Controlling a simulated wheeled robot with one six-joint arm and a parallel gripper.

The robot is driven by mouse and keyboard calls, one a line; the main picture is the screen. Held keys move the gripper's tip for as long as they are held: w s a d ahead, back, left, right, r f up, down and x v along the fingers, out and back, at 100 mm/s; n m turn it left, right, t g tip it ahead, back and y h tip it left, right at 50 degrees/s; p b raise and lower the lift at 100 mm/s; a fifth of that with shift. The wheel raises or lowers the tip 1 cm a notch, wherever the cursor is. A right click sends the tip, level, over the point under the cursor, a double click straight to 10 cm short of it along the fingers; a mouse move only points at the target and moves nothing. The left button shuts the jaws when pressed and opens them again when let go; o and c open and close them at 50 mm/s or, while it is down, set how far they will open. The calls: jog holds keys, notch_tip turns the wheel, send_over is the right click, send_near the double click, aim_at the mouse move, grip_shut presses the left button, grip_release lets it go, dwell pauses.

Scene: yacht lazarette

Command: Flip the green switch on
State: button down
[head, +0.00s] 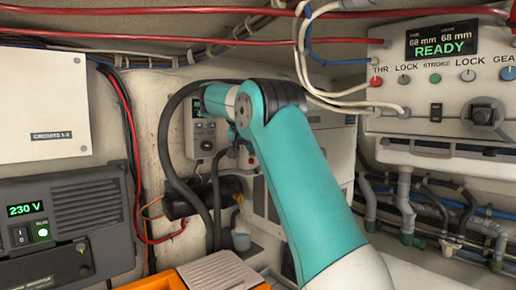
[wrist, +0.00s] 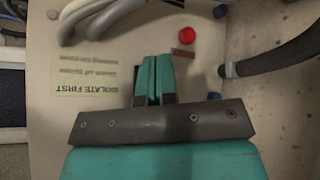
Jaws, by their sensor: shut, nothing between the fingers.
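My gripper (wrist: 154,64) shows in the wrist view with its two teal fingers together and nothing between them. It is in front of a pale panel (wrist: 120,40) with an upside-down "ISOLATE FIRST" label (wrist: 85,72). No green switch shows clearly in the wrist view; the fingers cover part of the panel. In the head view, a green knob (head: 435,78) is on the right-hand console, and a lit green "RUN" button (head: 42,233) is on the dark unit at left. Which one is the task's switch I cannot tell. My fingertips are not clear in the head view.
A dark hose (wrist: 275,58) lies further right. Grey cables (wrist: 110,15) cross above the label. A black hose (head: 165,150) hangs left of my arm. An orange box (head: 155,279) stands below.

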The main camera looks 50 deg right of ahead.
jog(key=shift+w+a+r, duration=0.1)
jog(key=shift+a, duration=0.65)
jog(key=shift+a, duration=0.1)
jog(key=shift+w+a+r+p, duration=0.1)
jog(key=shift+w+a+p, duration=0.1)
jog(key=shift+a, duration=0.6)
jog(key=shift+w+a+r+p, duration=0.1)
jog(key=shift+a+p, duration=0.15)
jog(key=shift+a, duration=0.5)
jog(key=shift+w+a+r+p, duration=0.1)
jog(key=shift+a+p, duration=0.1)
jog(key=shift+a, duration=0.6)
